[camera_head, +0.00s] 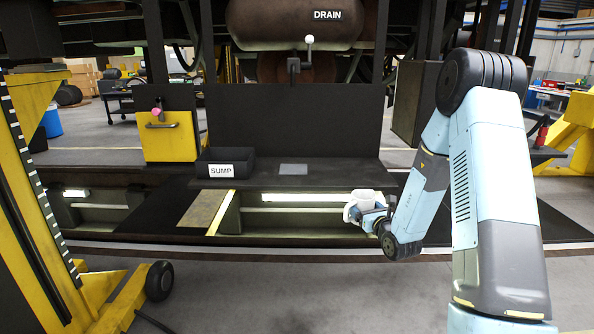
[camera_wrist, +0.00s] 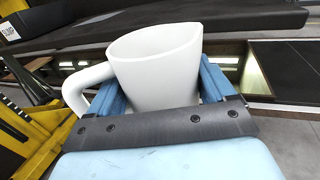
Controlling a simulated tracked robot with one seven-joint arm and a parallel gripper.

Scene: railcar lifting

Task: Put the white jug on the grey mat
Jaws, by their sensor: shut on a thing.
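The white jug (camera_head: 366,205) is held by my gripper (camera_head: 388,213) at the right end of the lit pit opening, in front of and below the black shelf. In the wrist view the white jug (camera_wrist: 157,68) sits between the two blue fingers of my gripper (camera_wrist: 160,90), its handle to the left and its spout to the upper right. The gripper is shut on the jug's body. The grey mat (camera_head: 293,169) lies bare on the black shelf, to the left of and farther back than the jug. The lower part of the jug is hidden by the gripper.
A black bin marked SUMP (camera_head: 225,164) stands left of the mat. A black shelf (camera_head: 340,173) with a back panel carries both. A DRAIN valve with a white knob (camera_head: 309,39) hangs above. A yellow cabinet (camera_head: 170,138) is at left, and a yellow jack (camera_head: 40,200) stands nearer.

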